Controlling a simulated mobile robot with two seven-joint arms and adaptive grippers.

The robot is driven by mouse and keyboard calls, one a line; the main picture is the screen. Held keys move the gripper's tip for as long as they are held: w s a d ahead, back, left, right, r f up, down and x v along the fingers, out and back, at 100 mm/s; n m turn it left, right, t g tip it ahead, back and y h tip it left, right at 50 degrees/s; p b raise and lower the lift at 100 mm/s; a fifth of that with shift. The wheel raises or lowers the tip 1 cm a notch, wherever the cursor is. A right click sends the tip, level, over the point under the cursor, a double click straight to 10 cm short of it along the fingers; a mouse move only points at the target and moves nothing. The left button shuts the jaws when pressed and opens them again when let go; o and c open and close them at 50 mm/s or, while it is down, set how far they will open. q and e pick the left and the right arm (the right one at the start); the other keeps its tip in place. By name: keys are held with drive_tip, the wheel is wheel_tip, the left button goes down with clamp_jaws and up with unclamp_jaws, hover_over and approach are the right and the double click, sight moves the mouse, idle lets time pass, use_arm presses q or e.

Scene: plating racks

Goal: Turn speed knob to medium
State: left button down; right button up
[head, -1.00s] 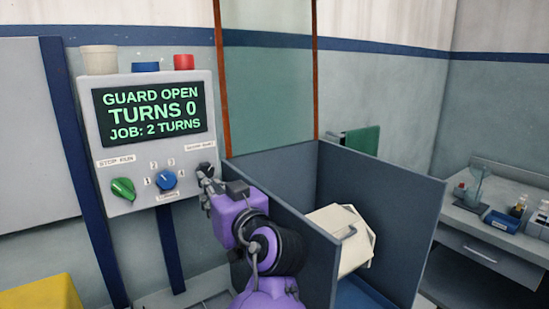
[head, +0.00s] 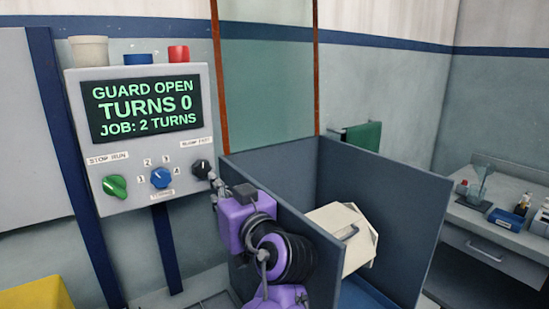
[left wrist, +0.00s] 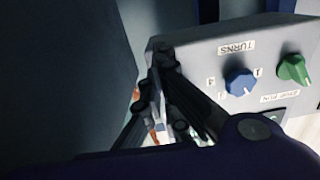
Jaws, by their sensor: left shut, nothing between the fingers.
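The black speed knob (head: 202,169) is at the lower right of the grey control panel (head: 85,150), under a small label (head: 196,143) too blurred to read surely. Its pointer setting is too small to tell. My left gripper (head: 213,180) is just right of and below the knob, at the panel's right edge. Its fingers are shut and empty. In the left wrist view its fingers (left wrist: 160,58) are beside the panel's edge; the black knob is hidden there. I cannot tell whether the fingers touch the knob. My right gripper is not in view.
A blue turns knob (head: 161,178) and a green stop/run knob (head: 115,187) sit left on the panel. The screen (head: 143,108) reads guard open, turns 0, job 2 turns. A grey-walled bay (head: 385,185) holding a pale drum (head: 335,230) stands right of the panel.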

use_arm(q)
drive_tip(key=v, duration=0.5)
drive_tip(key=shift+s+a+r, duration=0.1)
drive_tip(key=shift+a+r, duration=0.05)
drive_tip(key=shift+a, duration=0.1)
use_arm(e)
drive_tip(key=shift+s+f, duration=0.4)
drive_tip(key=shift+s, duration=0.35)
